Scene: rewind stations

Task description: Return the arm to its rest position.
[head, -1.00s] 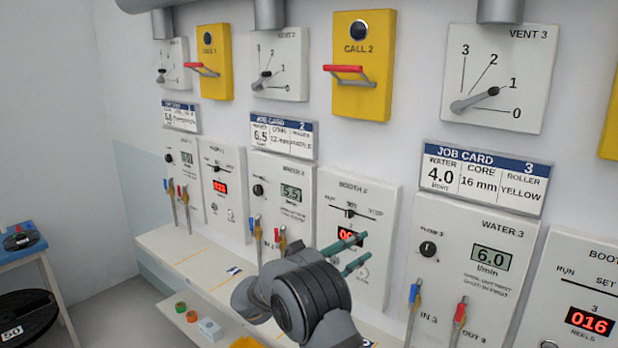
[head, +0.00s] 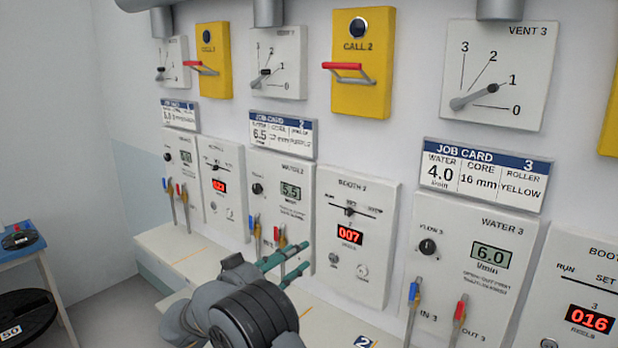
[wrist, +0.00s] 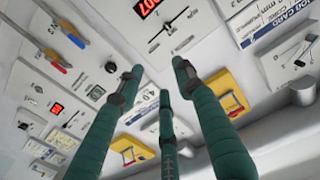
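My gripper (head: 304,256) has teal fingers on a dark grey wrist. In the head view it is low in the middle, in front of the Water 2 panel (head: 290,178), pointing right toward the wall. In the wrist view my gripper (wrist: 155,72) shows teal fingers spread apart with nothing between them. The fingers look clear of the Booth 2 panel (head: 352,268), whose display reads 007. Whether a fingertip touches the Water 2 panel cannot be told. My arm hides part of the shelf.
A white shelf (head: 170,245) runs along the wall under the panels. Yellow call boxes (head: 361,95) with red handles hang above. A blue table (head: 20,250) and a black reel (head: 22,318) stand at the left.

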